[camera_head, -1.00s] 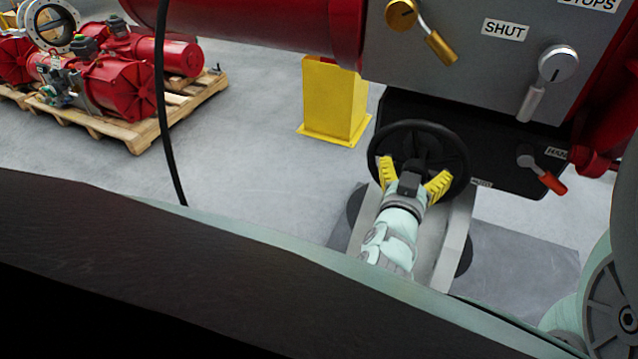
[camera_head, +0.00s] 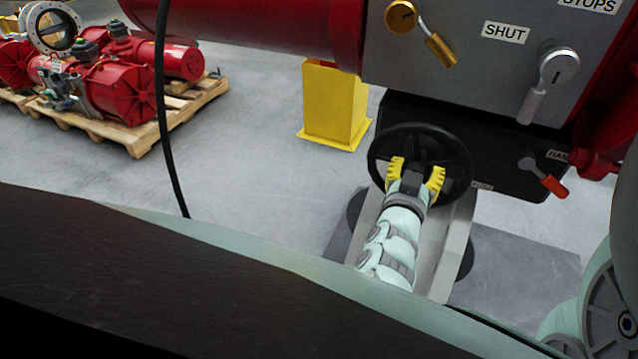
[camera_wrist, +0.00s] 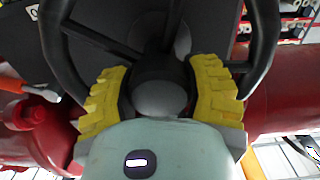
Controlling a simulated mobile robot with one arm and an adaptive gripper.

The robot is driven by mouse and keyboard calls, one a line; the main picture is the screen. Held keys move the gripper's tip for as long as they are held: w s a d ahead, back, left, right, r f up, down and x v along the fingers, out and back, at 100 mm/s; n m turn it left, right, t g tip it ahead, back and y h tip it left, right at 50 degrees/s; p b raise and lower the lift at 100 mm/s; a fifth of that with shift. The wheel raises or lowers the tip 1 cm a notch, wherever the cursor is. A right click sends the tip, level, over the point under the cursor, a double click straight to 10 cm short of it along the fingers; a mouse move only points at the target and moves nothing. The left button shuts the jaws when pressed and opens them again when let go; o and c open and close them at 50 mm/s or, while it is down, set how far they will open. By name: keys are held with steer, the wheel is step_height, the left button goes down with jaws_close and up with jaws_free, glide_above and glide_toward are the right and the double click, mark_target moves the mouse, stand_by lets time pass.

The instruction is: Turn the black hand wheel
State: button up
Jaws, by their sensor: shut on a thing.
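The black hand wheel (camera_head: 455,143) is mounted on the dark box below the grey panel. In the wrist view its rim and spokes (camera_wrist: 262,45) fill the upper part. My gripper (camera_head: 417,172) is in front of the wheel, with its yellow fingers on either side of the central hub. In the wrist view the gripper (camera_wrist: 160,92) is shut on the hub (camera_wrist: 160,70), one finger on each side. The back of the hub and the exact finger contacts are partly hidden.
The grey panel (camera_head: 480,70) carries a brass lever (camera_head: 425,32) and a silver lever (camera_head: 549,78). An orange-handled lever (camera_head: 545,178) is right of the wheel. A yellow post (camera_head: 335,105) stands behind left. A pallet (camera_head: 140,132) with red actuators is far left. A black cable (camera_head: 165,110) hangs left.

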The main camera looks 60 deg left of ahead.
steer(key=shift+r, duration=0.1)
steer(key=c, duration=0.3)
steer(key=shift+r+n+p, duration=0.2)
steer(key=shift+n+p, duration=0.4)
steer(key=shift+p, duration=0.25)
steer(key=n+p, duration=0.1)
steer(key=n, duration=0.2)
steer(key=shift+f+n, duration=0.15)
steer(key=shift+n, duration=0.15)
steer(key=o, duration=1.3)
steer(key=shift+f, duration=0.1)
steer(key=shift+s, duration=0.1)
steer(key=shift+v, duration=3.7)
